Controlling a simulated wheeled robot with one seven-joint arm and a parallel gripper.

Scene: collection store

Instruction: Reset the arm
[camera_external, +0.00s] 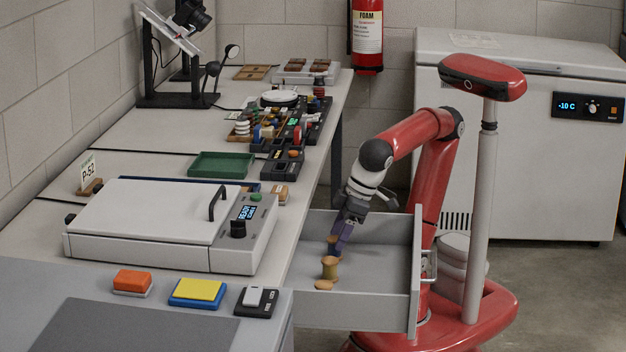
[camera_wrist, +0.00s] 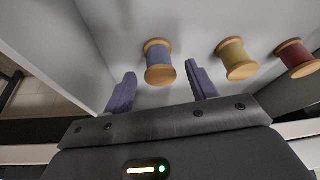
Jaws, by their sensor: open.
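My red arm reaches down into an open grey drawer (camera_external: 385,300) under the bench. My gripper (camera_external: 335,250) is open inside the drawer, with purple fingers that also show in the wrist view (camera_wrist: 160,88). In the wrist view a blue spool (camera_wrist: 158,60) with wooden ends stands between and just beyond the fingertips, with gaps on both sides. An olive-yellow spool (camera_wrist: 236,60) and a dark red spool (camera_wrist: 294,57) stand to its right. In the external view the olive-yellow spool (camera_external: 330,267) shows in front of my gripper, and the blue one is mostly hidden.
The drawer's front panel (camera_external: 416,270) and side walls stand close around my gripper. On the bench are a white lidded machine (camera_external: 150,222), a green tray (camera_external: 220,165) and several small items. A white chest freezer (camera_external: 540,160) stands behind my arm.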

